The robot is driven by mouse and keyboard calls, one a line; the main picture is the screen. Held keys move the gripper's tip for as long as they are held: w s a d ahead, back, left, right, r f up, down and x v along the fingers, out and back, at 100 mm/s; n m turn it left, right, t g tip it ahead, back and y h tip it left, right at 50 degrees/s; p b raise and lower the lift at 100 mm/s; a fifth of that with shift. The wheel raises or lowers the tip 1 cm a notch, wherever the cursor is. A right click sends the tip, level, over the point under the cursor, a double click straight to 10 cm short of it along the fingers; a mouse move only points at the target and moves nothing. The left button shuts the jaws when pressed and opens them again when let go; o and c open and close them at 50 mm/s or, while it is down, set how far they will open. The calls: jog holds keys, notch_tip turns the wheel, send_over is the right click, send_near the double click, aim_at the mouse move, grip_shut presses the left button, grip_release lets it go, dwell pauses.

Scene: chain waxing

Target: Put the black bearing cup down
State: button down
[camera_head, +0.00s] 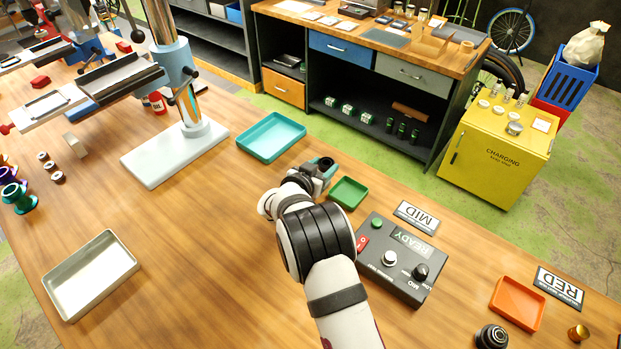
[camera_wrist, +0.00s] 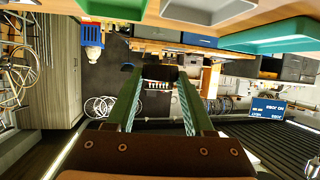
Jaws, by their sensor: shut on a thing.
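My gripper (camera_head: 318,172) is above the table, beside the small green tray (camera_head: 348,206) and near the larger teal tray (camera_head: 246,142). In the wrist view its two green fingers close on a small black piece, the black bearing cup (camera_wrist: 160,73), held at the fingertips. In the head view the cup is small and partly hidden by the fingers, so its tilt is unclear. The held cup appears clear of the table. Another dark ring-shaped part (camera_head: 491,337) stands on the table at the bottom right.
A dark control box (camera_head: 405,283) with a READY display and knobs stands right of the arm. An orange tray (camera_head: 517,304) is further right, beside a RED sign (camera_head: 559,288). A pale tray (camera_head: 110,249) lies at left. The table's left middle is clear.

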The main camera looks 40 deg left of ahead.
jog(key=a+f, duration=0.1)
jog(key=s+a+f, duration=0.1)
jog(key=a, duration=0.1)
jog(key=shift+a+f, duration=0.15)
jog(key=shift+a, duration=0.1)
jog(key=f, duration=0.4)
jog(key=shift+s+a, duration=0.15)
jog(key=shift+a, duration=0.1)
jog(key=shift+f, duration=0.1)
jog(key=shift+f, duration=0.1)
jog(key=shift+f, duration=0.4)
jog(key=shift+f, duration=0.1)
jog(key=shift+c, duration=1.4)
grip_release()
jog(key=shift+f, duration=0.15)
